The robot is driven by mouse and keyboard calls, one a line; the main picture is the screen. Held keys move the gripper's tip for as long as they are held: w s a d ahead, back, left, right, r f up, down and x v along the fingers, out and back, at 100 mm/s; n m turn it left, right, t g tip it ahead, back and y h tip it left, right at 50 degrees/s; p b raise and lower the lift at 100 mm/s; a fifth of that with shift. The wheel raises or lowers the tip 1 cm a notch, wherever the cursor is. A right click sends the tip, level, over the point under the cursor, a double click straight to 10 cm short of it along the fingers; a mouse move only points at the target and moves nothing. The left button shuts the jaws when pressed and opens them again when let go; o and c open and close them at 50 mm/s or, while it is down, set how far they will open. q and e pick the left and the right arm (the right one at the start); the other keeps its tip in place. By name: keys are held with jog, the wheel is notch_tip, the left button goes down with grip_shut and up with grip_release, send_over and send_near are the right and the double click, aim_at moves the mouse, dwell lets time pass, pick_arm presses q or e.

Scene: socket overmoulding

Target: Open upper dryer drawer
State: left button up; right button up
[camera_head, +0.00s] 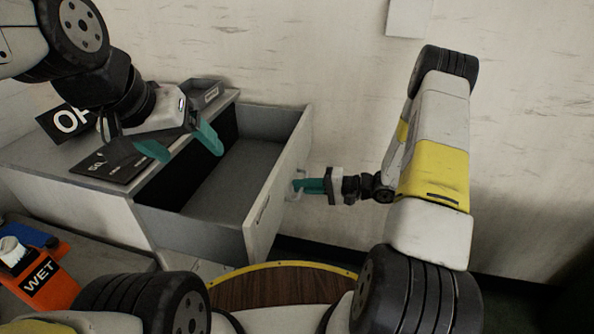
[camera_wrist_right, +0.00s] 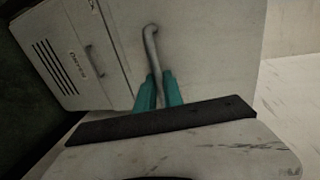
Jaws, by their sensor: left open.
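The upper dryer drawer (camera_head: 215,195) is pulled well out of the grey dryer cabinet (camera_head: 60,170), and its inside looks empty. Its light front panel (camera_head: 285,175) faces right. My right gripper (camera_head: 305,186) is at the outer side of this panel, at the drawer handle (camera_head: 297,184). In the right wrist view, the teal fingers (camera_wrist_right: 159,92) close on both sides of the bent grey handle (camera_wrist_right: 151,45). My left gripper (camera_head: 183,146) is open and empty, with its teal fingers over the cabinet edge and drawer opening.
A dark plate (camera_head: 112,162), a black sign (camera_head: 68,121) and a small grey tray (camera_head: 205,92) are on the cabinet top. An orange bin marked WET (camera_head: 45,280) stands at the lower left. A lower panel with a handle (camera_wrist_right: 95,61) shows in the right wrist view.

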jog(key=shift+o, duration=0.3)
jog(key=v, duration=0.7)
jog(key=shift+d, duration=0.4)
jog(key=shift+s+r, duration=0.1)
jog(key=shift+r, duration=0.05)
jog(key=s+a+r+n+g+h, duration=0.25)
jog(key=s+r, duration=0.25)
jog(key=r, duration=0.4)
jog(key=s+a+r+n+g+h, duration=0.25)
jog(key=s+r, duration=0.25)
jog(key=r, duration=0.3)
jog(key=s+d+r+t+h, duration=0.4)
jog(key=s+r+h, duration=0.3)
jog(key=s+r, duration=0.4)
jog(key=shift+s+r+t, duration=0.2)
jog(key=shift+r+t, duration=0.5)
jog(key=shift+t, duration=0.2)
